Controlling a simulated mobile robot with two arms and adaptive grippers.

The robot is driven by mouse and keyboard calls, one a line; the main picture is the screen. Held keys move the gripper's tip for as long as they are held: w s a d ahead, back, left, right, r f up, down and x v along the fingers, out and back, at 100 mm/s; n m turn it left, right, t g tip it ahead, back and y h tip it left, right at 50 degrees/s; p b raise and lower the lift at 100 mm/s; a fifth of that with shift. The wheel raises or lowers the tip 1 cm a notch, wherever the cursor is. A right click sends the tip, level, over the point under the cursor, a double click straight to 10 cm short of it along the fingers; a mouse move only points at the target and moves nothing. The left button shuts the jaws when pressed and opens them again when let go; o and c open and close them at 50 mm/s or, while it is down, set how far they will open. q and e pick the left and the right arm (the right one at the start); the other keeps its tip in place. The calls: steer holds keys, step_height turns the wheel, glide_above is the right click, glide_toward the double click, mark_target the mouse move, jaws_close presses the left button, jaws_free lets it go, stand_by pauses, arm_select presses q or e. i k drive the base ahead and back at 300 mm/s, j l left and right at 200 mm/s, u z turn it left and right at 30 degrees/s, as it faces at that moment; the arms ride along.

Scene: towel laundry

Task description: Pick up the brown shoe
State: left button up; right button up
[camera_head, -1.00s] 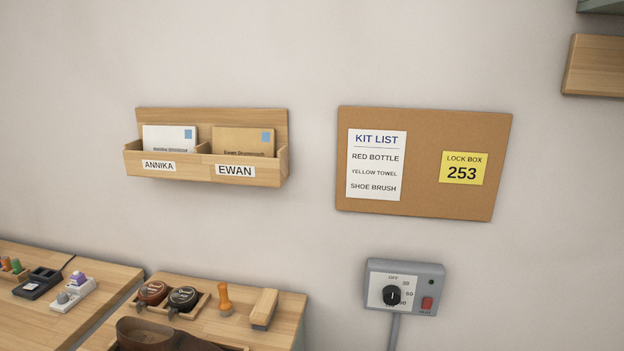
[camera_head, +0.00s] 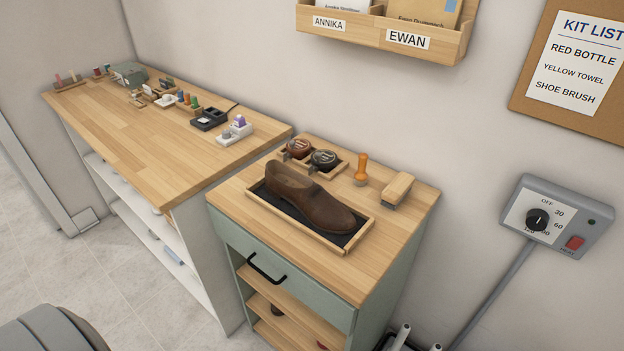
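The brown shoe (camera_head: 308,199) lies upright in a shallow wooden tray with a dark mat (camera_head: 259,204) on top of a small green cabinet (camera_head: 378,263). Its toe points to the lower right and its opening is at the upper left. Neither of my grippers shows in the head view. A grey rounded part at the bottom left corner seems to be mine.
Behind the shoe are two polish tins (camera_head: 323,160) in a holder, an orange-handled tool (camera_head: 361,169) and a wooden brush (camera_head: 397,189). A longer wooden bench (camera_head: 150,139) with small items stands left. A control box (camera_head: 556,219) is on the wall at right.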

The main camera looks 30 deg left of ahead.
mark_target(325, 213)
steer(key=i+j+u, duration=0.2)
steer(key=u, duration=0.2)
steer(key=i+u, duration=0.35)
